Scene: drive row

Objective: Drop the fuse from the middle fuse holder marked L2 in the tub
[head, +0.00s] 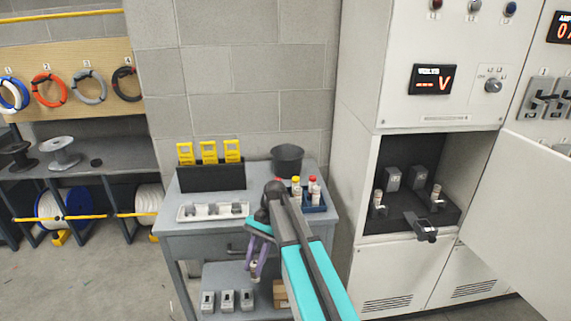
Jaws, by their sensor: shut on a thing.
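My gripper (257,268), with purple fingers, hangs in front of the grey side table. It is shut on a small pale piece, apparently the fuse (254,266), mostly hidden by the fingers. The dark grey tub (288,157) stands upright at the back right of the tabletop, above and behind my gripper. In the open cabinet bay, the middle fuse holder (427,231) is tipped out forward and no fuse shows in it. Left (378,203) and right (437,199) holders each carry a pale fuse. The L2 mark cannot be read.
The cabinet door (520,210) stands open at right. A lower shelf (215,277) holds small grey blocks.

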